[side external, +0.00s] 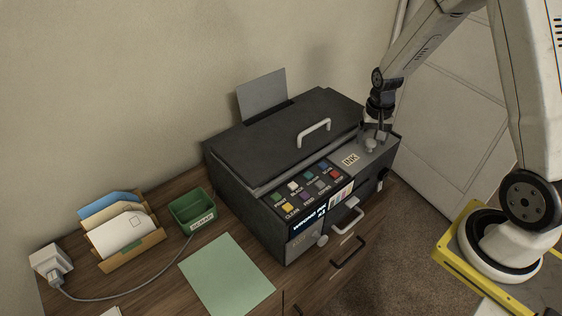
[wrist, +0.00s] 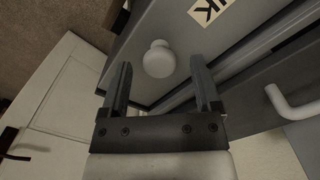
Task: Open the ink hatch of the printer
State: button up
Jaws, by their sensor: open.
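The dark printer (side external: 290,170) stands on the wooden desk against the wall. Its ink hatch (side external: 362,157) is a grey panel at the right of the top, labelled INK, and lies flat and closed. A round white knob (side external: 370,145) sits on the hatch. My gripper (side external: 376,135) is over the hatch at the knob. In the wrist view the knob (wrist: 159,59) shows between and slightly beyond the open fingers of my gripper (wrist: 161,85). I cannot tell whether either finger touches it. Part of the INK label (wrist: 210,10) shows at the top.
A white lid handle (side external: 314,132) rises left of the hatch. Coloured buttons (side external: 306,185) and a drawer handle (side external: 347,216) are at the printer's front. A green box (side external: 192,209), green sheet (side external: 227,275) and letter rack (side external: 127,232) lie left.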

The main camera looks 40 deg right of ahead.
jog(key=shift+c, duration=0.2)
grip_shut()
dwell(1.1)
